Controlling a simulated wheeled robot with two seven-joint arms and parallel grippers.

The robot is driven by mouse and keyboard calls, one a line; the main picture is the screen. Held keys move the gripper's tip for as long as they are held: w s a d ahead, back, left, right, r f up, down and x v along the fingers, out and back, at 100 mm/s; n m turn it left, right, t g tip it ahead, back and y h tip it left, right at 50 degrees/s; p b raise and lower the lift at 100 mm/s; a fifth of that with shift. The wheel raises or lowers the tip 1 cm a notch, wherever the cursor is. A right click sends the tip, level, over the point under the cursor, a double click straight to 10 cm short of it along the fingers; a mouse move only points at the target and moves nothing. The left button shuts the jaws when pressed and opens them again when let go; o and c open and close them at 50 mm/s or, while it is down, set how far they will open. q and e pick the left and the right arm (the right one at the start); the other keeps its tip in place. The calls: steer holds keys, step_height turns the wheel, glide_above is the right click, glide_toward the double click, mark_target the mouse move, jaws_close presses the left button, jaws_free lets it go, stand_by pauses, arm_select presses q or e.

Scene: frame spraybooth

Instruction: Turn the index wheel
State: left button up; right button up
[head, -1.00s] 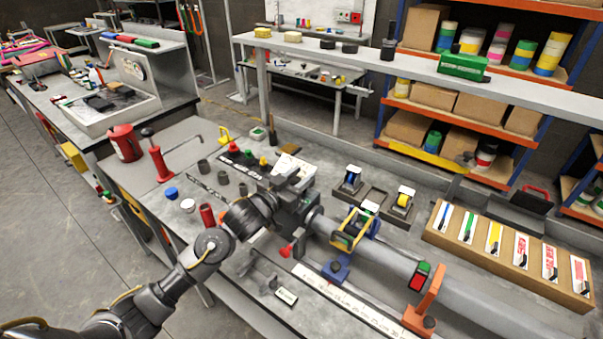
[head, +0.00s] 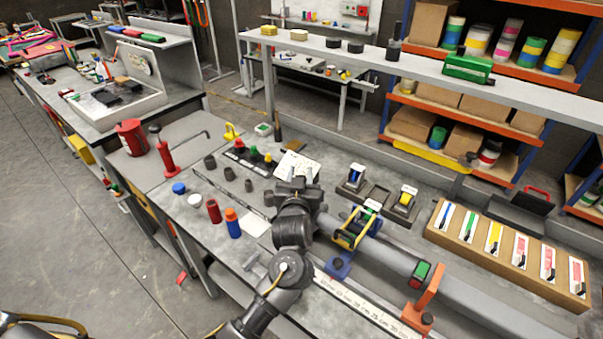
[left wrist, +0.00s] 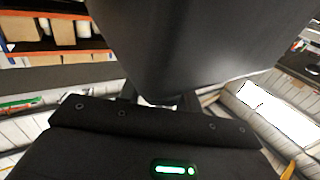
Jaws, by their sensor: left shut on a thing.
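I cannot clearly make out the index wheel in the head view. In the left wrist view, a large dark smooth body (left wrist: 190,40) fills the top, close against the gripper (left wrist: 155,100); I cannot tell whether it is the wheel. My right gripper is not in view.
A blue-and-yellow clamp (head: 358,230) and an orange stand (head: 428,295) sit along the tube. A wooden card rack (head: 505,255) is at the right.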

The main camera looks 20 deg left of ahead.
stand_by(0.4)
arm_select(q)
steer(key=o, duration=1)
steer(key=shift+s+d+r+p, duration=0.1)
steer(key=shift+s+r+p, duration=0.05)
steer(key=shift+s+p, duration=0.25)
steer(key=s+d+p, duration=0.1)
steer(key=s+p, duration=0.4)
steer(key=s, duration=0.4)
steer(key=shift+s+d, duration=0.4)
steer(key=shift+c, duration=0.4)
